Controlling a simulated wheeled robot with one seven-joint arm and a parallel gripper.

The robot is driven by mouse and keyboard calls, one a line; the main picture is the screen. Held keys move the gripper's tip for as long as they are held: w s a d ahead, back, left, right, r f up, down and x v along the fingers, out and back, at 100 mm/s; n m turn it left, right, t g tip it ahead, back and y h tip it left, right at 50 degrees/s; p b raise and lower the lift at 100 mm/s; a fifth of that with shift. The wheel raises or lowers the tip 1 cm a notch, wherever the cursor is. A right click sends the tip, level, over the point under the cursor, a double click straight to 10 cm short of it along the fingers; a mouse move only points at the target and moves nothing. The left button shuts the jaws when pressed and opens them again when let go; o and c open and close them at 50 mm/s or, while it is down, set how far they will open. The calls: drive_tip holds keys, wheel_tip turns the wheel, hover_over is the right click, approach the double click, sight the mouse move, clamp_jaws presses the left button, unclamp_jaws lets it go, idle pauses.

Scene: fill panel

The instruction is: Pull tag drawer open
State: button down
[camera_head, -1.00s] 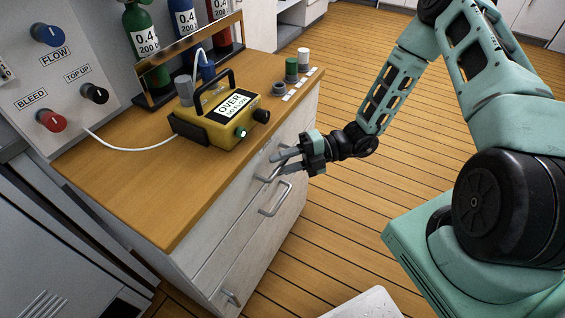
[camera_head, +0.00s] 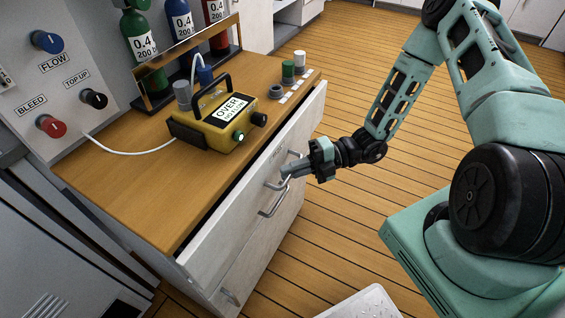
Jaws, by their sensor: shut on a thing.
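The tag drawer (camera_head: 240,215) is the top drawer of the white cabinet under the wooden counter. Its front stands a little out from the cabinet, with a dark gap along its top edge. A small label shows above its handle, too small to read. My gripper (camera_head: 289,171) is shut on the drawer's grey bar handle (camera_head: 272,186), which the fingers partly hide. The inside of the drawer does not show.
A yellow box (camera_head: 213,122) marked OVER stands on the counter (camera_head: 130,190). The wooden floor (camera_head: 350,215) right of the cabinet is clear. A pale tray (camera_head: 365,305) lies at the bottom edge.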

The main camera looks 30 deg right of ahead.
drive_tip(key=s+d+p, duration=0.4)
drive_tip(key=s+d, duration=0.8)
drive_tip(key=s, duration=0.4)
drive_tip(key=shift+s, duration=0.3)
drive_tip(key=shift+d, duration=0.1)
drive_tip(key=c, duration=1.5)
unclamp_jaws()
drive_tip(key=s+d+r+b, duration=0.1)
drive_tip(key=s+d+r, duration=0.1)
drive_tip(key=d, duration=1.5)
drive_tip(key=shift+s+r, duration=0.2)
drive_tip(key=shift+s, duration=0.05)
